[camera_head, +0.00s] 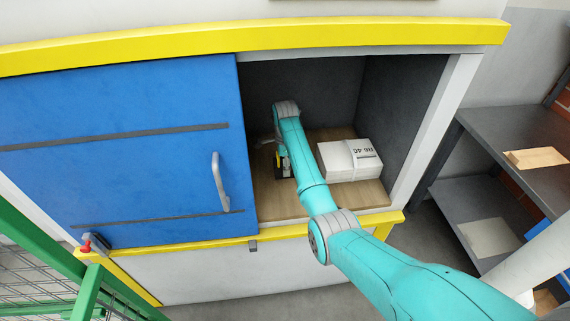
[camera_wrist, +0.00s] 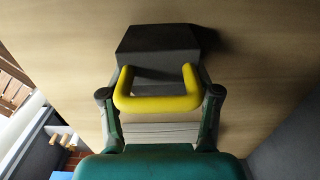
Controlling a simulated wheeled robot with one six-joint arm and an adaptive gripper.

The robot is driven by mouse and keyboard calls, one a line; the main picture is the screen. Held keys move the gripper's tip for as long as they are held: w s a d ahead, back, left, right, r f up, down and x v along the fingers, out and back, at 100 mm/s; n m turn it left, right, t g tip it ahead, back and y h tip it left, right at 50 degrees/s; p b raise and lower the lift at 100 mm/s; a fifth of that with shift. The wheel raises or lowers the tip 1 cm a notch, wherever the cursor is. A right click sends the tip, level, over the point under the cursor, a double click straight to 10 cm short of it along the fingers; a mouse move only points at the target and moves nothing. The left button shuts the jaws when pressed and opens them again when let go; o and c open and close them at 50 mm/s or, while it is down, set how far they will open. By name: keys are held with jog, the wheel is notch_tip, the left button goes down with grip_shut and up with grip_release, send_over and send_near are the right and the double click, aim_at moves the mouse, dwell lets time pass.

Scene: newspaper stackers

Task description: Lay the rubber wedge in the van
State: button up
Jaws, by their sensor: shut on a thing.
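The rubber wedge is a dark block (camera_wrist: 160,45) with a yellow loop handle (camera_wrist: 158,103). My gripper (camera_wrist: 158,84) is shut on it, with one finger at each side of the handle. In the head view the wedge (camera_head: 284,168) is partly hidden by my arm. It is inside the van (camera_head: 215,275), over the left part of the wooden load floor (camera_head: 270,206). A shadow lies close beside it in the wrist view. I cannot tell whether it touches the floor.
A white newspaper bundle (camera_head: 348,162) lies on the load floor, right of my arm. The blue sliding door (camera_head: 120,150) covers the van's left side. Dark shelves (camera_head: 500,125) stand at the right. A green mesh cage (camera_head: 40,275) is at lower left.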

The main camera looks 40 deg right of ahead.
jog(key=o, duration=1.5)
jog(key=shift+r, duration=3.75)
